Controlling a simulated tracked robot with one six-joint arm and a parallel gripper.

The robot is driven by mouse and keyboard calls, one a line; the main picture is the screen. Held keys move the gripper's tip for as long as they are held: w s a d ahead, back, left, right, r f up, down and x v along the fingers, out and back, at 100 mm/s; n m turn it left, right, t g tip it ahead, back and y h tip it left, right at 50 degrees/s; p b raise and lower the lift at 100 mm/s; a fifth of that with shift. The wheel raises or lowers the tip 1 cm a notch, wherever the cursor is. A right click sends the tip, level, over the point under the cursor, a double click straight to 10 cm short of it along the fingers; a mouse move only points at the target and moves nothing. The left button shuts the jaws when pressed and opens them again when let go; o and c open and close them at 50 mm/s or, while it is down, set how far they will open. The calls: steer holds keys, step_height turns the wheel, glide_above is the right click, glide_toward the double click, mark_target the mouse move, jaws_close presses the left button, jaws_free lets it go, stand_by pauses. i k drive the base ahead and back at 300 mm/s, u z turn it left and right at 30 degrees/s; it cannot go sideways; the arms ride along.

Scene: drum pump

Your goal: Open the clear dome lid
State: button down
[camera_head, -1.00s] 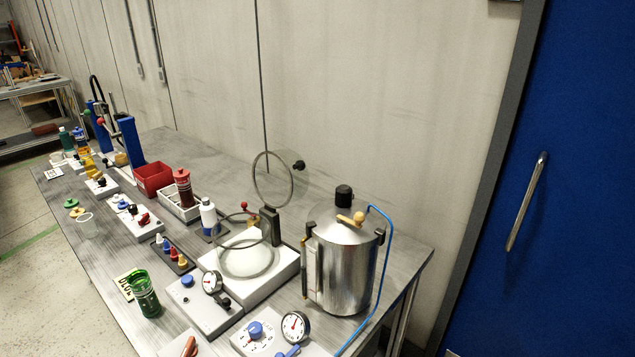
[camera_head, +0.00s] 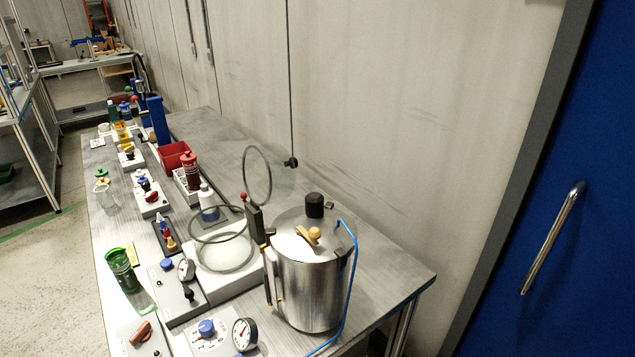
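The clear dome lid (camera_head: 280,182) stands tipped up at the back of a white base (camera_head: 228,284). Its grey rim ring (camera_head: 257,176) is near vertical, and a black knob (camera_head: 291,162) sticks out on its far side. A dark hinge post (camera_head: 255,220) stands below the rim. A second grey ring (camera_head: 222,240) lies level over the base, around a clear-walled opening with nothing covering it. The lid stands open. My gripper is not in view.
A steel drum (camera_head: 312,280) with a blue hose (camera_head: 352,265) stands close right of the base. The table (camera_head: 392,270) is bare behind the drum.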

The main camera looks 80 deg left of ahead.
mark_target(275, 172)
steer(key=i, duration=1.3)
steer(key=u, duration=4.05)
